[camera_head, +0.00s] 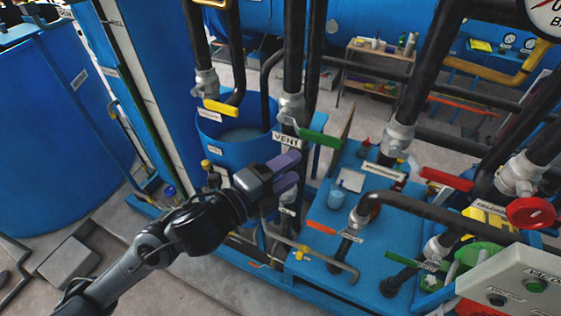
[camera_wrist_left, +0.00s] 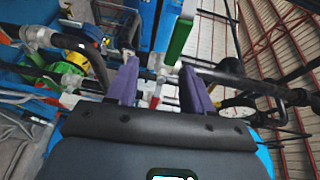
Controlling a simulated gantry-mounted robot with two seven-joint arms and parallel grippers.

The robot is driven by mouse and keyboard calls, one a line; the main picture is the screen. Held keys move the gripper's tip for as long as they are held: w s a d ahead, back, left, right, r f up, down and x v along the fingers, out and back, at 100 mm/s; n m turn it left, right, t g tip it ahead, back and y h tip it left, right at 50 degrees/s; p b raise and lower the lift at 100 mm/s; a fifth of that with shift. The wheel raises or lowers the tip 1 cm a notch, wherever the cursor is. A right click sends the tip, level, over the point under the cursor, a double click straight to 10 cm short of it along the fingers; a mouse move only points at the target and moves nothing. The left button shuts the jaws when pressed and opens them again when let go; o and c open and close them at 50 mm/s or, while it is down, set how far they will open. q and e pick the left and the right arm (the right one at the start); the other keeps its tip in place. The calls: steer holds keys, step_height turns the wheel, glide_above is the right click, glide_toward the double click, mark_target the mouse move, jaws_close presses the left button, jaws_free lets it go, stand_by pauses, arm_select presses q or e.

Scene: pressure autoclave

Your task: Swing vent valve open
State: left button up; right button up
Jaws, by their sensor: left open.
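The vent valve has a green lever handle (camera_head: 320,139) beside a white VENT label (camera_head: 286,140) on a dark vertical pipe. The lever points to the right in the head view. My left gripper (camera_head: 297,167), with purple fingers, is just below the label and lever, apart from the lever. In the left wrist view the open fingers (camera_wrist_left: 159,68) are empty, and the green lever (camera_wrist_left: 180,38) shows beyond the tips, nearer the right-hand finger. My right gripper is in neither view.
A yellow lever (camera_head: 221,107) is on the pipe to the left, above a blue open tank (camera_head: 224,153). A red lever (camera_head: 447,179) and a red handwheel (camera_head: 530,213) are at the right. Dark pipes stand close around the vent valve. A control box (camera_head: 515,284) is at the lower right.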

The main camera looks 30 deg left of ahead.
mark_target(320, 141)
arm_select(q)
steer(key=shift+t, duration=0.4)
steer(key=x, duration=0.4)
steer(key=r+x, duration=0.1)
steer(key=x, duration=0.3)
steer(key=p+x, duration=0.1)
steer(key=x, duration=0.3)
steer(key=shift+r, duration=0.4)
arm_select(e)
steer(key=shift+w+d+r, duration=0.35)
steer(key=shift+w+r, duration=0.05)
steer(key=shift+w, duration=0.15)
arm_select(q)
steer(key=shift+c, duration=0.5)
jaws_close()
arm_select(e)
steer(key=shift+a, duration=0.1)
